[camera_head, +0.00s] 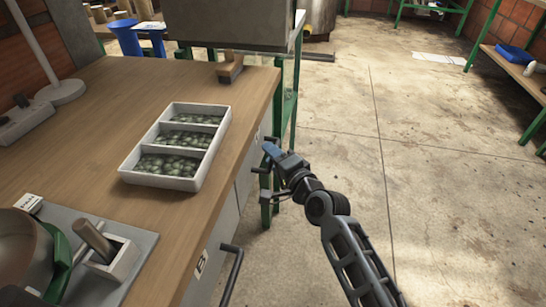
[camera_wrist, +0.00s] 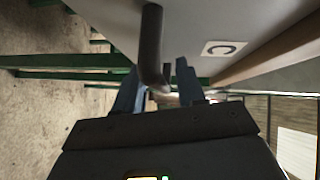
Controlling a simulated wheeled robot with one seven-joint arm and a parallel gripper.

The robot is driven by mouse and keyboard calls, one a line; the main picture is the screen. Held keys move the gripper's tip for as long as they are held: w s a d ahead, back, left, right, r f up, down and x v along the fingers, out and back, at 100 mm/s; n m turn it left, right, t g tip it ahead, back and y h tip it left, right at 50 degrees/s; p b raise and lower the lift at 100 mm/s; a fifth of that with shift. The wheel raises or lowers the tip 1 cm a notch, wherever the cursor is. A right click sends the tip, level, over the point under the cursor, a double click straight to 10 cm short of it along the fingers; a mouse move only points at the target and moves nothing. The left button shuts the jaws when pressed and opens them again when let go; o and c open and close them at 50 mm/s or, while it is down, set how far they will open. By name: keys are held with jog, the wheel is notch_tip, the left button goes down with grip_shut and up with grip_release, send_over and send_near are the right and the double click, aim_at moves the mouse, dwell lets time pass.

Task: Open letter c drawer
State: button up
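The letter C drawer shows in the wrist view as a pale grey front (camera_wrist: 195,22) with a white C label (camera_wrist: 222,48). Its dark bar handle (camera_wrist: 151,40) stands out from the front and its bent end lies between my two blue fingers, as seen from the wrist. My gripper (camera_wrist: 160,72) is open, with a gap between the fingers; firm contact with the handle cannot be told. In the head view my gripper (camera_head: 271,153) is beside the bench's right side, partly hiding that drawer and its handle. The drawer looks closed.
A wooden bench (camera_head: 95,95) carries a white three-part tray (camera_head: 150,182) of greenish beans near its edge. A nearer drawer has a B label (camera_head: 201,263) and a dark handle (camera_head: 232,270). A green-legged stand (camera_head: 296,90) is just beyond. The concrete floor (camera_head: 430,190) to the right is clear.

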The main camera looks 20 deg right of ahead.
grip_shut()
jog(key=shift+d, duration=0.1)
dwell(0.5)
